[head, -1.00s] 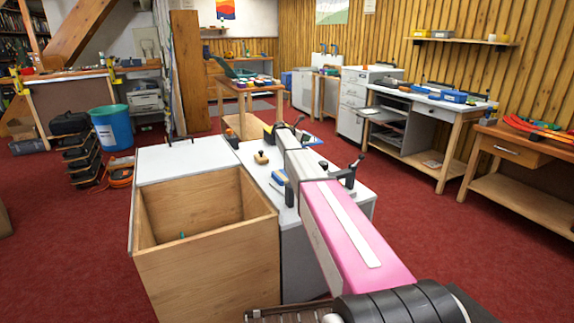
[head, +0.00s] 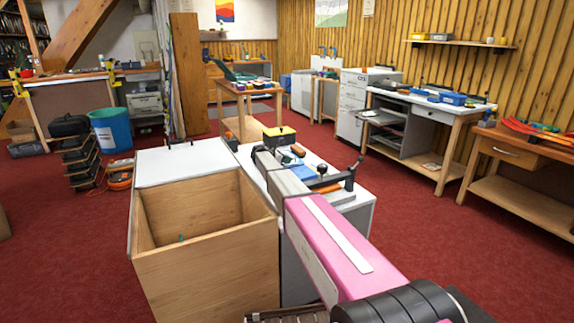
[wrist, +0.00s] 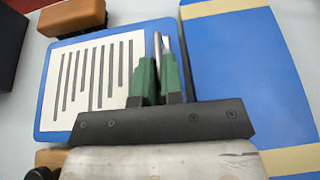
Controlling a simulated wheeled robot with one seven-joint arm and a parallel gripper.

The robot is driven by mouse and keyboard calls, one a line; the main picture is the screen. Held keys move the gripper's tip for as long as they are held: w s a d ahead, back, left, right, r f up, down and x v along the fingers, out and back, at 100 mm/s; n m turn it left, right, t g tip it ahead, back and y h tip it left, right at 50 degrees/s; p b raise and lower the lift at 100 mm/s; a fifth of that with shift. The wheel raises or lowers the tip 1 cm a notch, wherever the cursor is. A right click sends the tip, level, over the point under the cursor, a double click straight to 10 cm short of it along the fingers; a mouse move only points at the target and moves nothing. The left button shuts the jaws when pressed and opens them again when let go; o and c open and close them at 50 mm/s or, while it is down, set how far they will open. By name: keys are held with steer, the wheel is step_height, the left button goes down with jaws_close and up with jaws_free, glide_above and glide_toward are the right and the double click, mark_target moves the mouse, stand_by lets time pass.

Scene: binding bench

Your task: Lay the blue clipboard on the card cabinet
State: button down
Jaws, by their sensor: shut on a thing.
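The blue clipboard (wrist: 52,95) with a lined white sheet lies under my gripper (wrist: 161,50) in the wrist view. The green fingers are close together over the right part of the clipboard and shut on it; the exact contact is hard to see. In the head view my gripper (head: 262,155) is at the far end of the pink and grey arm, low over a white-topped bench (head: 350,200). The arm hides much of what is under it. A white drawer cabinet (head: 352,105) stands farther back; I cannot tell whether it is the card cabinet.
A second blue board (wrist: 235,75) with tan bands lies right of the clipboard. A brown block (wrist: 72,16) is at its upper left. A yellow and black box (head: 279,135) sits at the bench's back.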

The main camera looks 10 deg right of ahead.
step_height(320, 180, down, 2)
steer(key=shift+f, duration=0.1)
steer(key=c, duration=1.2)
jaws_free()
steer(key=shift+f, duration=0.1)
steer(key=shift+c, duration=0.2)
